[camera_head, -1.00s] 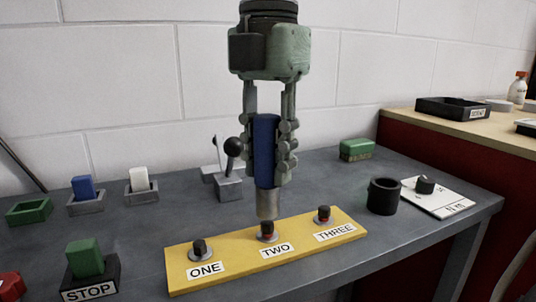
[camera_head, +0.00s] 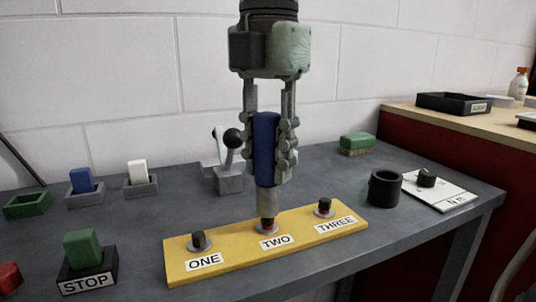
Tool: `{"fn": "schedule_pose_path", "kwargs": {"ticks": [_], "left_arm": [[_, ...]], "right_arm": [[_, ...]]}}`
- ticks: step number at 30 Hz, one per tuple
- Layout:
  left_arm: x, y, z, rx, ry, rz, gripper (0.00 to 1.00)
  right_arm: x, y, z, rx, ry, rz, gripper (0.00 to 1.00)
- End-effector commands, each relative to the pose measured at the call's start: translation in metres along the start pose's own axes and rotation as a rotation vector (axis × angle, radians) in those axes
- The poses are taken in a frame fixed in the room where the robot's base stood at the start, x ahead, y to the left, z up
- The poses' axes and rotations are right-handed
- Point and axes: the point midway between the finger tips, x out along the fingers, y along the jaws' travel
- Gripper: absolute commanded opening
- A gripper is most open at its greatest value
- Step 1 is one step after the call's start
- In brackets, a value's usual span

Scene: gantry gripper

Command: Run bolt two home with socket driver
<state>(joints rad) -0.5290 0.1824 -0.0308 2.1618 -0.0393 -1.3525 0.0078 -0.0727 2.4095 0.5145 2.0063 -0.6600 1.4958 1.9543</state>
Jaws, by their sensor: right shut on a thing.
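My right gripper (camera_head: 270,165) points straight down and is shut on the blue handle of the socket driver (camera_head: 265,140). The driver is upright, with its metal socket (camera_head: 266,200) at bolt two (camera_head: 267,224), on the yellow board (camera_head: 190,271) by the TWO label. The dark bolt shows just under the socket. I cannot tell whether the socket is seated on it or only lines up in this view. Bolt one (camera_head: 199,240) and bolt three (camera_head: 325,206) stand upright on the board, uncovered. My left gripper is out of view.
A black cup (camera_head: 385,189) and a white card with a dark knob (camera_head: 427,178) are right of the board. A green block (camera_head: 357,142) lies behind. A ball-topped lever (camera_head: 231,160), blue and white blocks in trays, and a STOP block (camera_head: 83,248) are left.

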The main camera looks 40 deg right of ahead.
Motion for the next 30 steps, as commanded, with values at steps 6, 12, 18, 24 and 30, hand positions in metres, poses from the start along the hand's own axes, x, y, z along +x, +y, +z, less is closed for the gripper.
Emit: {"fn": "schedule_pose_path", "kwargs": {"ticks": [6,12,18,24,30], "left_arm": [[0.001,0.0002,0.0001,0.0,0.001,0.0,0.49],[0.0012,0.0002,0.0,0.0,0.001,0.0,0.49],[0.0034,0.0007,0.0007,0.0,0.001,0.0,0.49],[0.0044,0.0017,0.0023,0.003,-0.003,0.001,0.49],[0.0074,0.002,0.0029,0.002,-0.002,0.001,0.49]], "right_arm": [[-0.0007,0.0002,-0.0002,-0.001,0.0,0.002,0.0],[-0.0006,0.0002,-0.0002,0.0,0.0,0.002,0.0],[-0.0004,0.0003,-0.0002,0.0,0.0,0.002,0.0],[-0.0005,0.0003,-0.0003,0.0,0.001,0.002,0.0],[0.0036,0.0003,-0.0003,0.0,0.0,0.002,0.0]]}}
